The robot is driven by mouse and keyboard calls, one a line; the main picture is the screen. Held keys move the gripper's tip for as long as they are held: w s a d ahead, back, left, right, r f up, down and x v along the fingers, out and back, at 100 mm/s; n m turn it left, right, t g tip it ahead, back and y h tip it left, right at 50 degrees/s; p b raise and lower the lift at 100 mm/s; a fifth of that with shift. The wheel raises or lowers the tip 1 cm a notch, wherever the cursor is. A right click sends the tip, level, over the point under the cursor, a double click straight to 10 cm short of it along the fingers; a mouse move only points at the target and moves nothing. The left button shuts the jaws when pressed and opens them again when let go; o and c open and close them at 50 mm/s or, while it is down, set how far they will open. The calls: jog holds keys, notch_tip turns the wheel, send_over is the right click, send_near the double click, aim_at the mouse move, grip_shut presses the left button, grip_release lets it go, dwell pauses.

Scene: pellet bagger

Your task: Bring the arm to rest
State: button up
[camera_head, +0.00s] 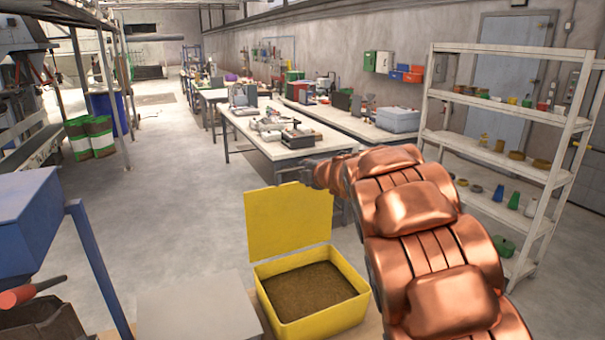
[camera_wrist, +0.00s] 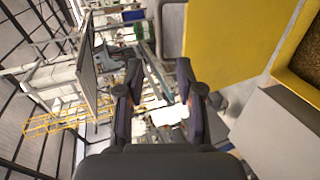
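My copper-coloured arm reaches from the lower right of the head view toward the middle. My gripper (camera_head: 293,174) shows there as a small dark shape by the top edge of the yellow box's raised lid (camera_head: 288,222). In the wrist view my gripper (camera_wrist: 159,75) has its two dark fingers apart, with nothing between them. The yellow box (camera_head: 325,318) stands open below the arm, filled with brown pellets (camera_head: 308,290). In the wrist view the lid (camera_wrist: 222,40) is to the right of the fingers. I cannot tell whether lid and gripper touch.
A grey panel (camera_head: 198,310) lies left of the box. A blue machine part (camera_head: 28,222) stands at the far left. A white shelf rack (camera_head: 500,165) with small items is on the right. Workbenches (camera_head: 290,148) with equipment run behind. The floor (camera_head: 165,215) left of centre is clear.

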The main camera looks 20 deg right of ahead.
dwell(0.3)
jog(key=s+d+m+g+h, duration=0.2)
jog(key=s+d+m+h, duration=0.5)
jog(key=s+d+m, duration=0.5)
jog(key=s+a+f+m+g+b, duration=0.1)
jog(key=s+f+m+g, duration=0.15)
jog(key=s, duration=0.55)
jog(key=s+a+f+m+g, duration=0.1)
jog(key=s+f+m+g, duration=0.2)
jog(key=s, duration=0.5)
jog(key=s+a+f+g+y, duration=0.1)
jog(key=s+a+f, duration=0.3)
jog(key=s, duration=0.6)
jog(key=s+a+f+m+g+y, duration=0.1)
jog(key=s+a+f+g, duration=0.3)
jog(key=s, duration=0.6)
jog(key=s+a+f+m+g+y, duration=0.1)
jog(key=s+a+f+g+y, duration=0.1)
jog(key=s+a, duration=0.5)
jog(key=s+f+g+b, duration=0.1)
jog(key=s+f, duration=0.1)
jog(key=s, duration=0.1)
jog(key=shift+a+y, duration=0.3)
jog(key=shift+m, duration=0.25)
